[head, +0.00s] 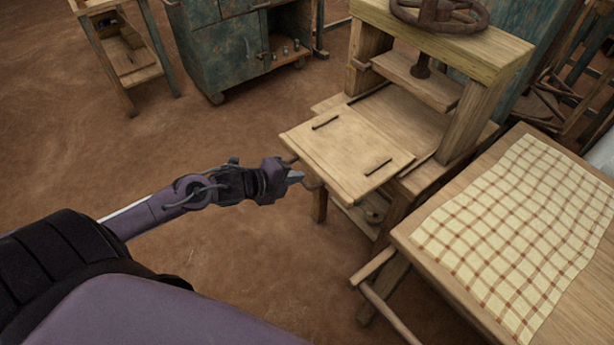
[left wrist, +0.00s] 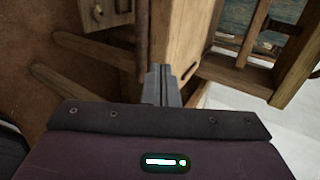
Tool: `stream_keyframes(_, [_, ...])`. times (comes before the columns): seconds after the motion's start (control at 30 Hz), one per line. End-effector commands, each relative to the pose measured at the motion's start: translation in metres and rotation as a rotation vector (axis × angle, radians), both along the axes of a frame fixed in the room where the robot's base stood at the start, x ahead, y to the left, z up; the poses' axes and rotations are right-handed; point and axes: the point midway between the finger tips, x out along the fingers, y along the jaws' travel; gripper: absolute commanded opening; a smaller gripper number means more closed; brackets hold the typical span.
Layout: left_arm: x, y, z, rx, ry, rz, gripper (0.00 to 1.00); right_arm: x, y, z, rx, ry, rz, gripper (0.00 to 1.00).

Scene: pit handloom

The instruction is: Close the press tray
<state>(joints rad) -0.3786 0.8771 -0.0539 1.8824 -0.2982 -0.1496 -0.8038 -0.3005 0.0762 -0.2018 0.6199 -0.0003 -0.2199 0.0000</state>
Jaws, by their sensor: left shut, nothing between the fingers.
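My left gripper (head: 299,177) is shut and empty at the tray's near left edge, by a dark curved handle (head: 311,186) there. I cannot tell whether the fingers touch the tray or the handle. In the left wrist view the shut left fingers (left wrist: 162,84) point at pale wood. My right gripper is not in view.
A table (head: 405,228) with a checked cloth (head: 525,225) stands close on the right of the press. A worn green cabinet (head: 235,45) and a wooden stand (head: 125,55) are at the back left. The brown floor left of the tray is clear.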

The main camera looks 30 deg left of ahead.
Motion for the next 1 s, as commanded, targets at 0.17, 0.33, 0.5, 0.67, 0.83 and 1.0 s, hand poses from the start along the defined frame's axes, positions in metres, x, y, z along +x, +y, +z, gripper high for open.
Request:
stream_keyframes(0.17, [0.021,-0.008,-0.012,-0.004,-0.001,0.003,0.0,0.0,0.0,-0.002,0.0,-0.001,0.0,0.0])
stream_keyframes(0.33, [0.032,-0.013,-0.02,-0.002,0.0,0.003,0.0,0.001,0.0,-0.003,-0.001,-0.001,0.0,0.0])
stream_keyframes(0.5, [0.035,-0.015,-0.023,-0.001,0.002,0.001,0.0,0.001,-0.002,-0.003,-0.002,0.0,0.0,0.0])
stream_keyframes(0.67, [0.035,-0.015,-0.023,0.0,0.002,0.001,0.0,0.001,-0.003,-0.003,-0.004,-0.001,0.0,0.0])
stream_keyframes(0.83, [0.036,-0.015,-0.023,0.0,0.001,0.001,0.0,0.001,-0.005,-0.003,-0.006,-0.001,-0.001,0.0])
stream_keyframes(1.0, [0.047,-0.019,-0.024,-0.001,-0.001,0.001,0.0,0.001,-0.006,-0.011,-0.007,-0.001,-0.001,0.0])
